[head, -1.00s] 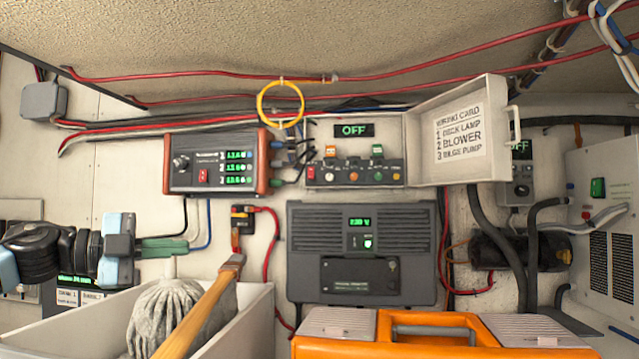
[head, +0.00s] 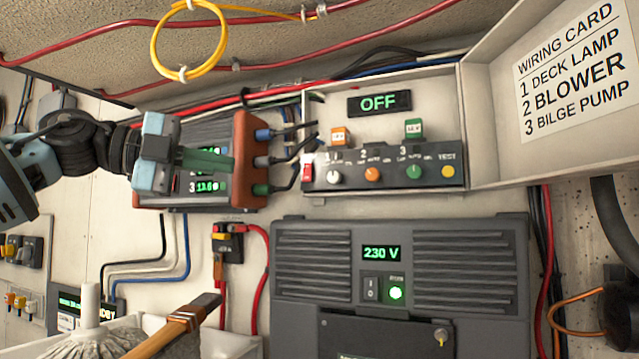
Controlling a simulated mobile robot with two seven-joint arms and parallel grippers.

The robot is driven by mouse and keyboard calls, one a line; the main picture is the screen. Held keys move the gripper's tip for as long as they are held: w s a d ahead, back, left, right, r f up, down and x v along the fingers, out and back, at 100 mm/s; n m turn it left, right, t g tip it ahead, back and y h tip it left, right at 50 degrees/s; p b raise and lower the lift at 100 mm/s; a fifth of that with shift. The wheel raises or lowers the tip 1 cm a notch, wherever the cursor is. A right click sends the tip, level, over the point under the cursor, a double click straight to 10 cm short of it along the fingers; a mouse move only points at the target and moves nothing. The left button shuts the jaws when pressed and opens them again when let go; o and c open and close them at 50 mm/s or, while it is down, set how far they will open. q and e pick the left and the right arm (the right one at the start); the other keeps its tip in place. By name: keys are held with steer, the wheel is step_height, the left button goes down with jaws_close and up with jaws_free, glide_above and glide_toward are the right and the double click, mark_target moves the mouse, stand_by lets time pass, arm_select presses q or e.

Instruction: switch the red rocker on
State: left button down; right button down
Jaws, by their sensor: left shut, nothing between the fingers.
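A small red rocker (head: 307,172) sits at the left end of the dark switch panel (head: 400,181), below a display reading OFF (head: 379,102). The panel also has white, orange, green and yellow knobs or buttons. My left gripper (head: 231,163) is shut and empty, its green fingers pointing right. It is left of this rocker and apart from it in the picture. It overlaps the red-ended meter box (head: 250,160), hiding much of its front, including where another red rocker showed earlier. I cannot tell whether the fingers touch the box. My right gripper is not in view.
Cables run from the meter box's right side toward the switch panel. A yellow cable loop (head: 155,45) hangs above. A grey inverter (head: 400,235) showing 230 V is below. An open lid with a wiring card (head: 580,65) is at right. A mop handle (head: 180,322) rises at lower left.

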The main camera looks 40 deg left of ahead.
arm_select(q)
glide_toward(308, 173)
steer(key=w+d+f, duration=0.1)
steer(key=w+d, duration=0.2)
steer(key=d, duration=0.1)
steer(key=shift+w+a+f+p, duration=0.1)
steer(key=shift+w+f+p, duration=0.05)
steer(key=shift+w, duration=0.4)
steer(key=shift+w+a+f+p, duration=0.1)
steer(key=shift+w+f+p, duration=0.05)
steer(key=shift+w, duration=0.4)
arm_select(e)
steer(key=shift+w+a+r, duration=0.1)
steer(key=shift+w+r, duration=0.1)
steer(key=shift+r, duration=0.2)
